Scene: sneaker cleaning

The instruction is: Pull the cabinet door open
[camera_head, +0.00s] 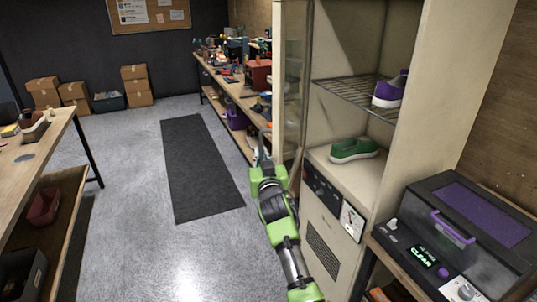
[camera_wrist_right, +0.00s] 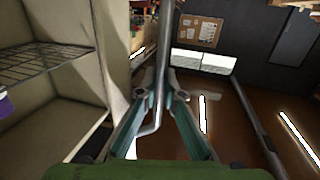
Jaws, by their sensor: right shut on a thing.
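The beige cabinet (camera_head: 440,75) stands at the right of the head view, and its inside shows in the wrist view (camera_wrist_right: 70,115). Its glass-paned door (camera_head: 293,85) stands well open, seen nearly edge-on. My right gripper (camera_head: 263,150) is at the outer side of the door. In the wrist view its fingers (camera_wrist_right: 160,92) are shut around the grey bar handle (camera_wrist_right: 165,40). My left gripper is not in view.
Inside the cabinet are a purple-and-white sneaker (camera_head: 391,90) on a wire rack (camera_head: 345,90) and a green shoe (camera_head: 354,150) below. A dark machine (camera_head: 430,240) stands at right. A cluttered workbench (camera_head: 235,92) lies behind the door. The floor around the dark mat (camera_head: 195,165) is clear.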

